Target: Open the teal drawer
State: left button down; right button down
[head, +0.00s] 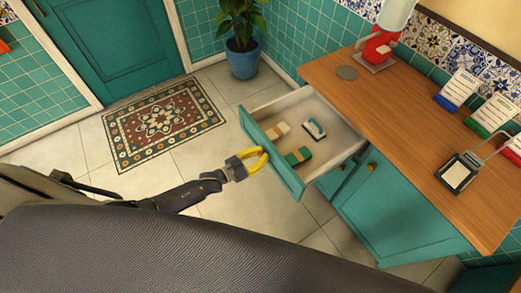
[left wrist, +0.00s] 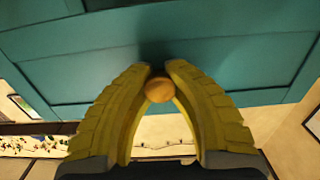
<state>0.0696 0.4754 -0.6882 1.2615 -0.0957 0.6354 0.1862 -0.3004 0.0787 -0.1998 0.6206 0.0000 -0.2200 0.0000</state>
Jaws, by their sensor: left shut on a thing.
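The teal drawer (head: 270,151) is pulled out from the wooden-topped counter, and its inside shows in the head view. Its teal front also fills the top of the left wrist view (left wrist: 200,55). My left gripper (head: 262,156) is at the outer face of the drawer front. Its yellow fingers (left wrist: 159,85) are shut around a round, brass-coloured knob (left wrist: 159,90) on that front. The knob is hidden by the fingers in the head view. My right gripper is in neither view.
A teal cabinet door (head: 400,215) is below the counter (head: 400,125). Tiled floor with a patterned rug (head: 163,122) lies left of the drawer.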

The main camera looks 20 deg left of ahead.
pick_arm(q)
jog(key=shift+a+r, duration=0.3)
jog(key=shift+r, duration=0.25)
jog(key=c, duration=1.8)
grip_release()
jog(key=o, duration=0.7)
jog(key=shift+s+f, duration=0.2)
jog(key=shift+f, duration=0.1)
jog(key=shift+s, duration=0.1)
jog(key=v, duration=1.1)
jog(key=shift+s+a, duration=0.3)
